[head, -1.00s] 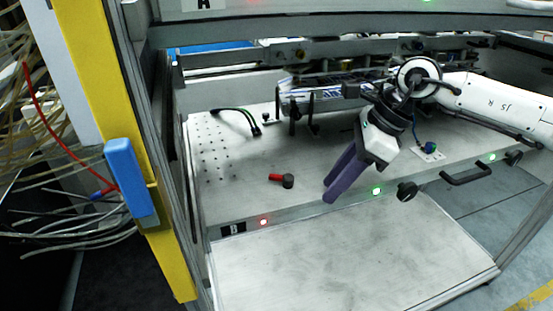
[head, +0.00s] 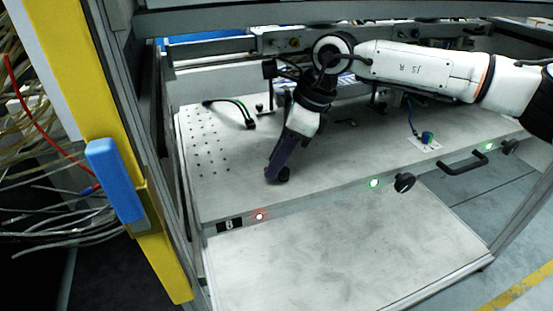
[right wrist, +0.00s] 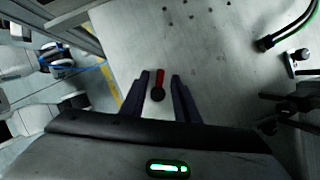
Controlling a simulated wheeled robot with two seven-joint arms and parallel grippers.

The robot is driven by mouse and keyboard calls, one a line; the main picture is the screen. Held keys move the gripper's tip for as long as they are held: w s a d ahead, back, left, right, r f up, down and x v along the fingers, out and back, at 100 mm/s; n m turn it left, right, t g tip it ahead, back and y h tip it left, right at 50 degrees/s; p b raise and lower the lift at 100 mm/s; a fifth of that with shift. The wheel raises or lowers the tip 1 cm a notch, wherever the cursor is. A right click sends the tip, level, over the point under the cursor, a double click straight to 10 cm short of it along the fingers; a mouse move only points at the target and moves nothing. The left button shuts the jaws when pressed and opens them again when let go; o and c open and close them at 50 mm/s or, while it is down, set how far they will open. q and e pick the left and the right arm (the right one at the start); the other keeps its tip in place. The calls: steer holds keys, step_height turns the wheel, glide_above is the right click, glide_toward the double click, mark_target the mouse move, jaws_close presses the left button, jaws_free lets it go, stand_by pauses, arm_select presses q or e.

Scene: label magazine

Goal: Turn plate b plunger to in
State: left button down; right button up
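The plunger has a red lever and a round black knob. In the right wrist view the plunger (right wrist: 158,86) shows between my two fingers, with a gap on each side. In the head view only the plunger's dark knob (head: 284,176) shows beside my fingertips; the red part is hidden. It sits on the light metal plate (head: 235,190), whose front edge bears a dark label and a red light. My right gripper (head: 272,178) points down at the plunger; in the right wrist view the gripper (right wrist: 160,78) is open. My left gripper is out of view.
Black and green cables (head: 243,115) lie on the plate behind. A blue-capped connector (head: 427,137) stands to the right. A black handle (head: 466,163) and a black knob (head: 404,182) project from the front edge. A yellow post (head: 95,100) stands at the left.

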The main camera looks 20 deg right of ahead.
steer(key=shift+f, duration=0.1)
jaws_close()
